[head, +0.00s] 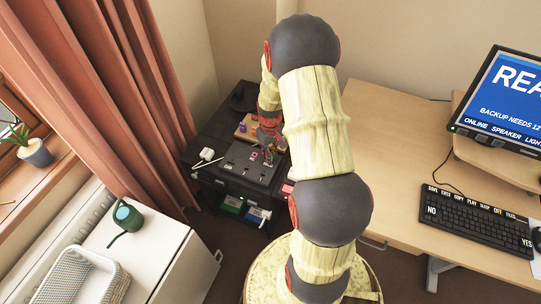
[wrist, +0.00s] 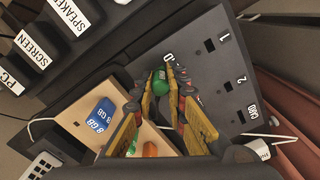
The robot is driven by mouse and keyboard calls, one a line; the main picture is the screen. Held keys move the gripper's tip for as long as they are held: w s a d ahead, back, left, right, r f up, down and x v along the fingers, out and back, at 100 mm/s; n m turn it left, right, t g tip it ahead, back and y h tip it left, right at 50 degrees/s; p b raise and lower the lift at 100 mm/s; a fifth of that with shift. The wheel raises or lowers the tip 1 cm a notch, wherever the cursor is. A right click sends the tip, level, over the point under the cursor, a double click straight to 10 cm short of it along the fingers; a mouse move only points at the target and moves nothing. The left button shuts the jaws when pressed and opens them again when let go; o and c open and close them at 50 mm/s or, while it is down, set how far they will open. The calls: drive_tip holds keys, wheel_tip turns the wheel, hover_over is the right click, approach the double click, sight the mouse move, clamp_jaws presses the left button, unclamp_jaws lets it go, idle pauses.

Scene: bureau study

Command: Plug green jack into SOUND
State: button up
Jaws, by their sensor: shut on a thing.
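In the wrist view my gripper (wrist: 160,84) is shut on the green jack (wrist: 160,77), which shows between the fingertips. The jack is in front of a dark grey socket panel (wrist: 210,85). The panel has square openings labelled 1, 2 and CARD, and a partly covered label beside the jack. I cannot read SOUND anywhere, and whether the jack's tip touches the panel is hidden. In the head view my gripper (head: 268,138) is low over the dark panel box (head: 245,170), partly covered by my arm.
A wooden block (wrist: 75,122) holds a blue 8 GB stick (wrist: 101,114). Black blocks labelled SCREEN and SPEAKER (wrist: 75,14) stand at upper left. A white plug (wrist: 260,148) with a cable is at the panel's edge. The desk (head: 385,140) with keyboard is on the right.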

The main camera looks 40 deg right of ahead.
drive_tip(key=o, duration=0.9)
drive_tip(key=shift+c, duration=0.2)
drive_tip(key=shift+r, duration=0.1)
wheel_tip(320, 180, up, 12)
idle(0.4)
